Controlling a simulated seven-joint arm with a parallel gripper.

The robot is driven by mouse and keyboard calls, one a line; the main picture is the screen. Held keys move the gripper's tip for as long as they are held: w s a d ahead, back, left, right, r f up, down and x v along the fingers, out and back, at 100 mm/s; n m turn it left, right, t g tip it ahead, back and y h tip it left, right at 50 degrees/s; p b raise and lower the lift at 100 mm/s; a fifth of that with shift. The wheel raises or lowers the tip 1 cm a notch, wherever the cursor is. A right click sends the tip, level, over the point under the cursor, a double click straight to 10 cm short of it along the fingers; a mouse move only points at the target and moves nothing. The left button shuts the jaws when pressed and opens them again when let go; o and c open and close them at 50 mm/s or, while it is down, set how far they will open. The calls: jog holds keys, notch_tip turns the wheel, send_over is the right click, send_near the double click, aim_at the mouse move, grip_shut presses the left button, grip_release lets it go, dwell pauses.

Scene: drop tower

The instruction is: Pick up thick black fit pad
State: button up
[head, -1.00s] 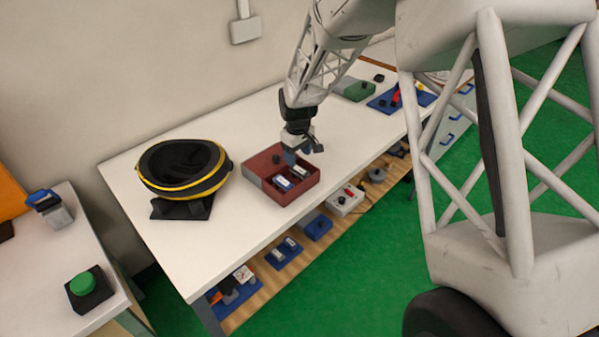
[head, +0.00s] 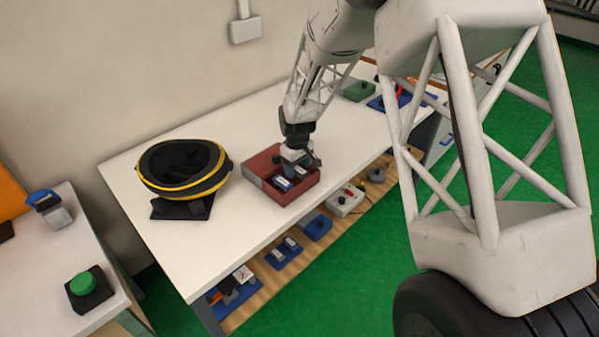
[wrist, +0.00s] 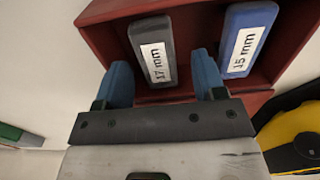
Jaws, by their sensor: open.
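The thick black pad (wrist: 152,45), labelled 17 mm, lies in the red box. In the wrist view its near end shows between the two blue fingers of my gripper (wrist: 162,65). The fingers are open, with a gap on each side of the pad; I cannot tell how deep they reach. A blue pad (wrist: 247,40), labelled 15 mm, lies beside it to the right. In the head view my gripper (head: 298,163) is over the red box (head: 302,188) and hides most of the black pad.
The red box stands on the white table (head: 235,235). A black and yellow round item (head: 183,165) on a dark base is left of it. A green box (head: 358,90) and blue tray (head: 385,103) are farther back. Several fixtures sit on the shelf below.

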aim_at(298, 169)
jog(key=c, duration=0.7)
jog(key=shift+r, duration=0.15)
jog(key=shift+c, duration=0.2)
jog(key=shift+r, duration=0.5)
jog(key=shift+s+d+r, duration=0.1)
jog(key=shift+s+r, duration=0.05)
jog(key=shift+r, duration=0.45)
jog(key=shift+s+r, duration=0.1)
jog(key=shift+r, duration=0.5)
jog(key=s+d+r, duration=0.1)
jog(key=s+d, duration=0.2)
jog(key=s, duration=1.2)
jog(key=shift+d+r, duration=0.15)
jog(key=shift+d, duration=0.25)
jog(key=shift+w, duration=0.1)
